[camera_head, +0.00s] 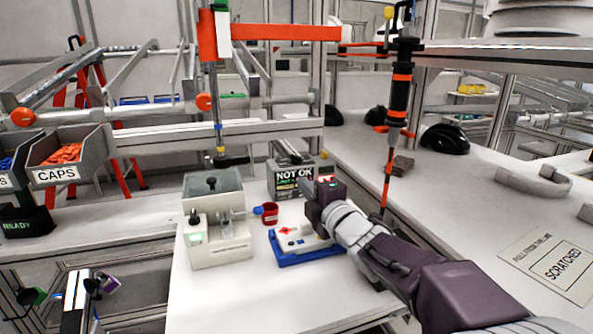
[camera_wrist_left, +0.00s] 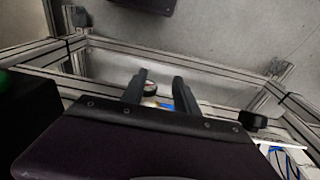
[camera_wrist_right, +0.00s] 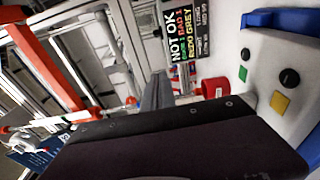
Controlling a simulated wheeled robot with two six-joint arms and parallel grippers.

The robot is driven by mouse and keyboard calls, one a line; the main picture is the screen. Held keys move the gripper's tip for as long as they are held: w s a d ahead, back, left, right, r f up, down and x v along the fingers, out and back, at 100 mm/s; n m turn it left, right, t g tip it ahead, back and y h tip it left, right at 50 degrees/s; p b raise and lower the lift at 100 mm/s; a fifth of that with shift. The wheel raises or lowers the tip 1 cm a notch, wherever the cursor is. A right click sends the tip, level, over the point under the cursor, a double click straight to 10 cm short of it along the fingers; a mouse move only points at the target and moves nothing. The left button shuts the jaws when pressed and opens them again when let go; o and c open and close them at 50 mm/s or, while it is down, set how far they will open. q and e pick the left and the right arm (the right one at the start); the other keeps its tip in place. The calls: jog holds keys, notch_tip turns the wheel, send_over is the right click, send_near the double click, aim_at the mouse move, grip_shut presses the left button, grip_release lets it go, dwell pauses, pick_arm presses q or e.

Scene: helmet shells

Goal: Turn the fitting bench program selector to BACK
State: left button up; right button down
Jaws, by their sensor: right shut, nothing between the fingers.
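The white control box with a blue base (camera_head: 300,243) stands on the bench, with a red diamond mark on its top. In the right wrist view its white panel (camera_wrist_right: 262,90) carries black knobs, one of them (camera_wrist_right: 289,78) beside a yellow button, and a green button. No label reading BACK is legible, and I cannot tell where a knob points. My right gripper (camera_head: 307,187) is shut and empty above the box's back edge; its fingers (camera_wrist_right: 157,88) are apart from the knobs in the right wrist view. My left gripper (camera_wrist_left: 160,78) is open and empty, away from the box.
A red mug (camera_head: 270,213) and a NOT OK sign (camera_head: 293,177) stand behind the box. A beige machine (camera_head: 214,218) stands to its left. A black and orange hanging tool (camera_head: 398,95) is close to my right arm. The bench front is clear.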

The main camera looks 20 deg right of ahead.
send_near(296, 159)
jog(key=w+a, duration=0.5)
jog(key=a, duration=0.1)
jog(key=d+p, duration=0.1)
jog(key=w+d+p, duration=0.1)
jog(key=d, duration=0.1)
jog(key=shift+w+d+r, duration=0.2)
jog(key=shift+d+r, duration=0.05)
jog(key=shift+d, duration=0.1)
